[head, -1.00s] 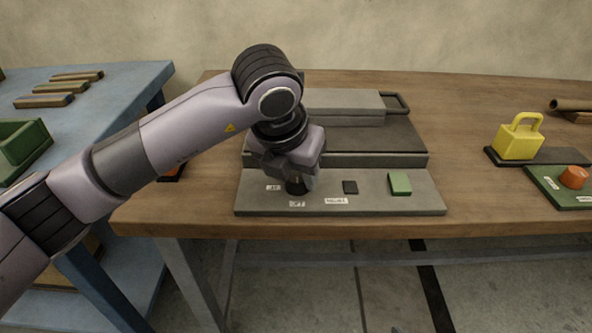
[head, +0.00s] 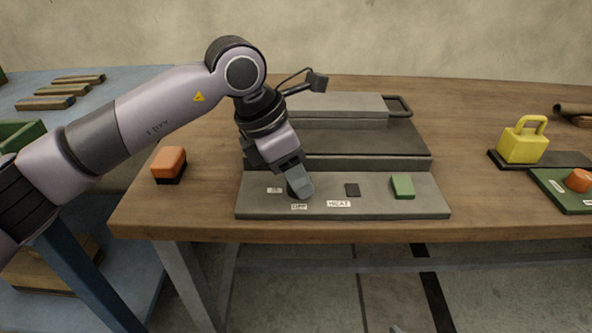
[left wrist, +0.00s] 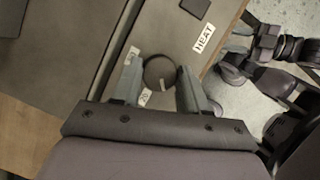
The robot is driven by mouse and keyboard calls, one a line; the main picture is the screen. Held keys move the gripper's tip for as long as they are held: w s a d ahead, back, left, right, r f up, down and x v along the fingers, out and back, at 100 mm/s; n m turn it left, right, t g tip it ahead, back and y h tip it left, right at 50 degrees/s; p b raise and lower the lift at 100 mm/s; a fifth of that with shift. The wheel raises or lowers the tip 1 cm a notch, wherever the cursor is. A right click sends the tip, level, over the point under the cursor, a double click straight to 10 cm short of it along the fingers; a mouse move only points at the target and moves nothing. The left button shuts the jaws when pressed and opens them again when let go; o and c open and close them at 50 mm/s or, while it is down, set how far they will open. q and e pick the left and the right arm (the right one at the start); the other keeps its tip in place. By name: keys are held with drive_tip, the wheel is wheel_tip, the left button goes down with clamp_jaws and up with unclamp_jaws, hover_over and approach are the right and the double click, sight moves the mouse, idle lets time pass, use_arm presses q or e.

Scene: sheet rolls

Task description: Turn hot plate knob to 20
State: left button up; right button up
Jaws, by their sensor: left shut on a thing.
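The hot plate's grey panel (head: 420,207) lies at the front of the table. Its round dark knob (left wrist: 160,71) shows in the left wrist view with a pale pointer mark on its lower edge. In the head view the knob is mostly hidden by my left gripper (head: 300,190), tilted over the panel's left part. In the left wrist view the two fingers (left wrist: 160,88) stand on either side of the knob, closed on it. Small white labels (head: 299,207) lie around it; their numbers are hard to read. Part of my right arm shows at the upper right of the wrist view.
A HEAT label (head: 339,203), a black square (head: 352,190) and a green block (head: 403,187) are on the panel right of the knob. The plate body (head: 350,138) rises behind. An orange block (head: 169,163) and a yellow handled weight (head: 523,143) stand to the sides.

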use_arm(q)
drive_tip(key=m, duration=0.1)
drive_tip(key=m+g, duration=0.1)
drive_tip(key=shift+w+r+m+p, duration=0.15)
drive_tip(key=shift+m+p, duration=0.25)
drive_tip(key=m+g, duration=0.1)
drive_tip(key=m, duration=0.1)
drive_tip(key=shift+m+p, duration=0.3)
drive_tip(key=shift+p, duration=0.05)
drive_tip(key=shift+w+m, duration=0.1)
drive_tip(key=shift+m, duration=0.5)
drive_tip(key=shift+m+g+p, duration=0.35)
drive_tip(key=shift+m+g, duration=0.15)
drive_tip(key=shift+m, duration=0.1)
use_arm(e)
drive_tip(key=shift+s+d+f+m+g+h, duration=0.15)
drive_tip(key=shift+s+d+f+h, duration=0.05)
drive_tip(key=shift+s+d+f, duration=0.2)
drive_tip(key=shift+s+d+f+m+g+h, duration=0.2)
drive_tip(key=shift+d+f, duration=0.1)
drive_tip(key=shift+d, duration=0.2)
use_arm(q)
drive_tip(key=shift+m, duration=0.3)
drive_tip(key=o, duration=1)
